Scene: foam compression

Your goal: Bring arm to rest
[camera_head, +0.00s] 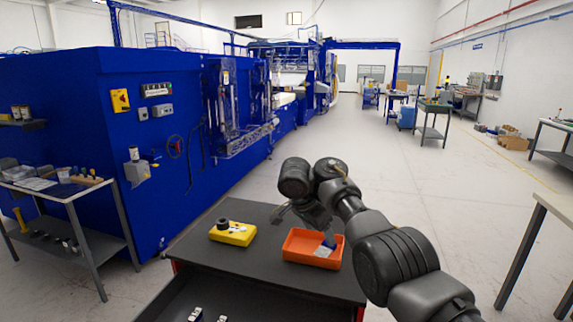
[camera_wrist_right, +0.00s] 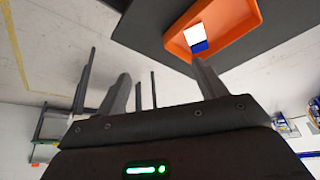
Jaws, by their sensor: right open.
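My right arm comes in from the lower right in the head view, and its gripper (camera_head: 283,212) hangs above the dark cart (camera_head: 262,258), near the orange tray (camera_head: 290,257). In the right wrist view the two fingers of the right gripper (camera_wrist_right: 163,78) stand apart with nothing between them. The orange tray also shows in this view (camera_wrist_right: 234,42), beyond the fingers and apart from them. A white and blue item (camera_head: 325,249) lies in the tray. My left gripper is not in view.
A yellow box (camera_head: 232,233) with a dark round part sits on the cart, left of the tray. A large blue machine (camera_head: 80,110) stands behind on the left. A side table (camera_head: 60,193) with small parts is at far left. Another table (camera_head: 555,205) stands at right. Open floor lies beyond the cart.

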